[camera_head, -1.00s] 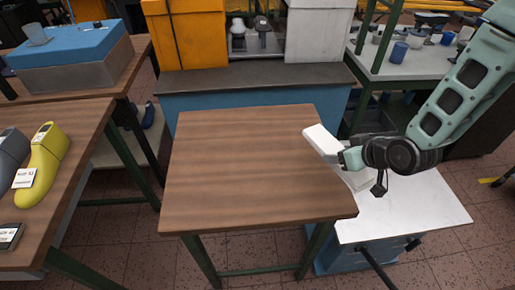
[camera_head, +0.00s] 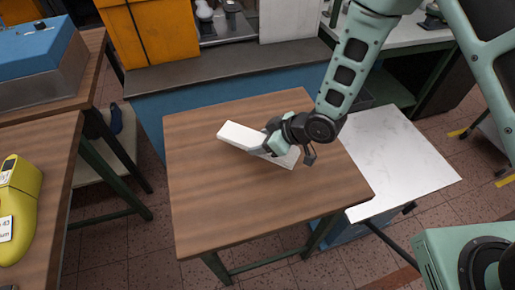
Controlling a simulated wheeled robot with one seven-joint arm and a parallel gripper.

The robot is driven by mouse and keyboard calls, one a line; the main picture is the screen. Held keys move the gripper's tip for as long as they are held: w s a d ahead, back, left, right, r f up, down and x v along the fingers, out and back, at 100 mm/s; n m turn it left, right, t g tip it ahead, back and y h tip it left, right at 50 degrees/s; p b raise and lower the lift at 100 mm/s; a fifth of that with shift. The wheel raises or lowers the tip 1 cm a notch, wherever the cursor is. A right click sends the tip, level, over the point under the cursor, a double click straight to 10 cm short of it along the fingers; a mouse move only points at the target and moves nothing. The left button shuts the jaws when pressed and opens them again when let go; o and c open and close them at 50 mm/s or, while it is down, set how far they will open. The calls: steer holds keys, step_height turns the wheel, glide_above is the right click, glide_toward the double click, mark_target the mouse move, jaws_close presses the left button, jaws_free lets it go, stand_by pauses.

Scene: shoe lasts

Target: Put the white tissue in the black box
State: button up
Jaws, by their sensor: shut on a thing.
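The white tissue (camera_head: 240,135) is a flat, oblong white thing over the middle of the brown wooden table. My gripper (camera_head: 270,140) comes in from the right and is shut on it. The tissue sticks out to the left and below the fingers. I cannot tell whether its underside touches the table. No black box shows clearly in this view.
The wooden table (camera_head: 225,205) is bare around the tissue. A white-topped cabinet (camera_head: 405,165) stands to its right, with a dark grey bin (camera_head: 364,98) partly hidden behind my arm. A yellow shoe last (camera_head: 18,205) lies on the left table.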

steer(key=shift+f+p, duration=0.7)
steer(key=shift+f, duration=2.25)
steer(key=shift+f, duration=0.1)
steer(key=o, duration=1)
